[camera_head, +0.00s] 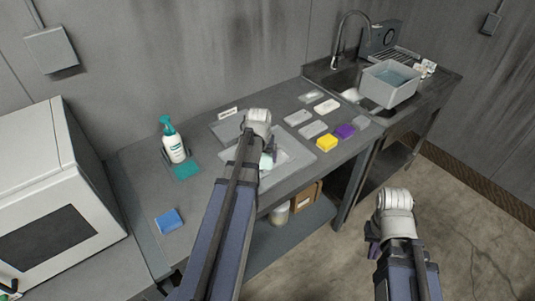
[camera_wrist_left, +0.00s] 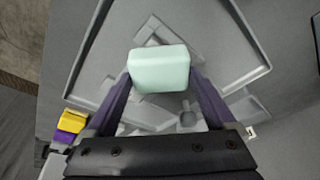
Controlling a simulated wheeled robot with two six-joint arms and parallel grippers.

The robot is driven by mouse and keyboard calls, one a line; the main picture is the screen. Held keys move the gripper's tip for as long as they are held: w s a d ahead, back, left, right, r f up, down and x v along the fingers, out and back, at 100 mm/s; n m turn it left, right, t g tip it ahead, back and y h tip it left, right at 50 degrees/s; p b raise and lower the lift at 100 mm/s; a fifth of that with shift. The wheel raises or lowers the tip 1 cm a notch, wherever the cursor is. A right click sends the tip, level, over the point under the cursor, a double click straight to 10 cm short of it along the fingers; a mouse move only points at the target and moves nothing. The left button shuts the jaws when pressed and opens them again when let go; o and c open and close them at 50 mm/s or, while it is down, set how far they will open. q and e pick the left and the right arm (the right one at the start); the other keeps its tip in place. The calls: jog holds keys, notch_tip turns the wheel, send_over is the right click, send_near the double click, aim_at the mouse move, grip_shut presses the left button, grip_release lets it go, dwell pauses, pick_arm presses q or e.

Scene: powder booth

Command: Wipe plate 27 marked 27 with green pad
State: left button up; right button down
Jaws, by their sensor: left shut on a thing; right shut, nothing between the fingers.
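My left gripper (camera_wrist_left: 160,85) is shut on a pale mint-green pad (camera_wrist_left: 160,68). In the head view the pad (camera_head: 266,161) shows partly behind my left arm. The pad is over a grey square plate with a raised rim (camera_wrist_left: 255,75), which also shows in the head view (camera_head: 300,155). I cannot tell whether the pad touches it. The plate has paler angular patches, and I can read no number on it. A small white label (camera_head: 228,112) is behind it. My right gripper (camera_head: 373,238) is shut and empty, off the bench's front side.
A white bottle (camera_head: 174,148) with a teal pad (camera_head: 187,170) and a blue sponge (camera_head: 169,221) are left. Yellow (camera_head: 326,143), purple (camera_head: 344,131) and several grey blocks lie right of the plate. A grey basin (camera_head: 390,88) is by the sink; a white oven (camera_head: 50,190) stands left.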

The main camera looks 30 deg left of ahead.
aim_at(270, 154)
pick_arm(q)
jog(key=shift+s+a, duration=0.15)
jog(key=shift+s, duration=0.35)
jog(key=shift+r, duration=0.15)
jog(key=shift+w, duration=0.15)
jog(key=shift+w+d, duration=0.3)
jog(key=shift+w, duration=0.5)
jog(key=shift+w+d, duration=0.45)
jog(key=shift+w, duration=0.4)
jog(key=shift+w, duration=0.1)
jog(key=shift+w+d, duration=0.25)
jog(key=shift+w, duration=0.35)
jog(key=shift+w+d, duration=0.25)
jog(key=shift+w, duration=0.35)
jog(key=shift+w+d, duration=0.25)
jog(key=shift+w, duration=0.35)
